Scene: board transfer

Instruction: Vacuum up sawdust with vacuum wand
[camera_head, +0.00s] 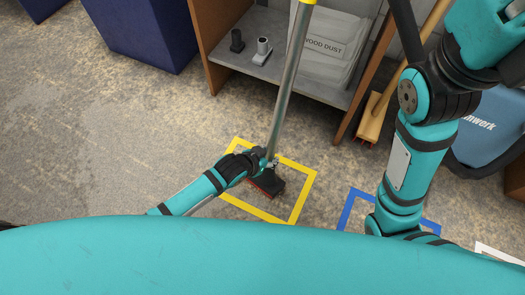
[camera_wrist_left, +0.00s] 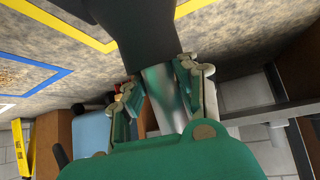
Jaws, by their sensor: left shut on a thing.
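The vacuum wand (camera_head: 286,95) is a long silver tube with a yellow part at the top. It slants down to a dark floor nozzle (camera_head: 268,184) inside a yellow square outline (camera_head: 306,195) on the floor. My left gripper (camera_head: 266,161) is shut on the tube just above the nozzle. In the left wrist view its fingers (camera_wrist_left: 160,84) lie on both sides of the silver tube, with the dark nozzle (camera_wrist_left: 150,35) beyond. A speckled tan patch, perhaps sawdust (camera_wrist_left: 14,75), shows near a blue outline in that view. My right gripper is out of view.
A blue square outline (camera_head: 357,196) lies right of the yellow one, partly hidden by my right arm. A shelf (camera_head: 243,63) holds small nozzles and a bag labelled wood dust (camera_head: 328,48). A broom (camera_head: 371,125) and blue container (camera_head: 490,125) stand right. Floor at left is clear.

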